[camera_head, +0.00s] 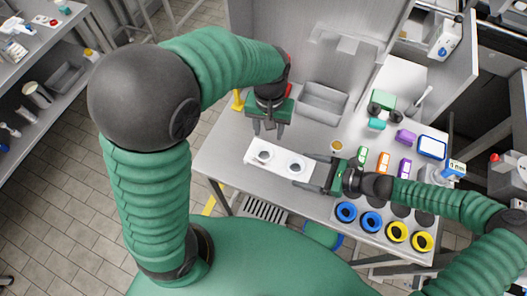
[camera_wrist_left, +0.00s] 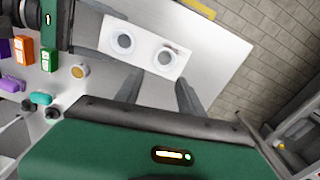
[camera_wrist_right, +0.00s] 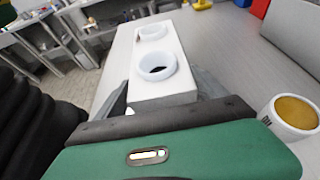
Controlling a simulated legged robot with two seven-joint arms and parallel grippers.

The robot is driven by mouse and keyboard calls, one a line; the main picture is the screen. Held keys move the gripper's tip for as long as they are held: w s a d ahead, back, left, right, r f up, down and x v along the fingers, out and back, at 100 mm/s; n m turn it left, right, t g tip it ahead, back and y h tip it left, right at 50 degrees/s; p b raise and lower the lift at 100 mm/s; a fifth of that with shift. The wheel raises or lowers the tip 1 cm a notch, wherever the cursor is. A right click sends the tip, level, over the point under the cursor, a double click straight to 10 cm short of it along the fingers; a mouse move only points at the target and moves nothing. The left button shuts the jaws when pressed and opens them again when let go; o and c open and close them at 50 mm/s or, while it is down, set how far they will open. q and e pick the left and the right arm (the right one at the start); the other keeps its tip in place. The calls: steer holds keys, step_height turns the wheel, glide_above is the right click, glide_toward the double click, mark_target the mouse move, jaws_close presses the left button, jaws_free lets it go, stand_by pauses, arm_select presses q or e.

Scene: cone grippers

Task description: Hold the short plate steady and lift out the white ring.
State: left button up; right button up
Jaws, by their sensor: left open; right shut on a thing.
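The short white plate (camera_head: 280,160) lies on the table and carries two whitish rings. One ring (camera_head: 264,156) is at its left end and another ring (camera_head: 296,167) nearer its right end. My right gripper (camera_head: 311,172) is shut on the plate's right end, one finger along each long side; the right wrist view shows the plate (camera_wrist_right: 165,98) between its fingers. My left gripper (camera_head: 267,131) is open and empty, pointing down near the plate's left part. In the left wrist view its fingers (camera_wrist_left: 160,92) are apart, with the plate (camera_wrist_left: 144,48) beyond them.
A grey bin (camera_head: 322,104) stands behind the plate. Green, orange and purple boxes stand farther right, with blue rings (camera_head: 346,212) and yellow rings (camera_head: 397,232) along the front right. The table left of the plate is clear.

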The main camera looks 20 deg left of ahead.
arm_select(q)
steer(key=o, duration=0.4)
steer(key=f+n, duration=0.1)
steer(key=a+f+n, duration=0.1)
steer(key=n, duration=0.1)
steer(key=shift+f, duration=0.15)
steer(key=shift+c, duration=0.2)
steer(key=n, duration=0.1)
glide_toward(266, 150)
steer(key=f, duration=0.2)
steer(key=s+f, duration=0.1)
steer(key=f, duration=0.3)
steer(key=shift+s+d, duration=0.35)
steer(key=shift+s, duration=0.05)
steer(key=shift+r, duration=0.15)
steer(key=c, duration=0.8)
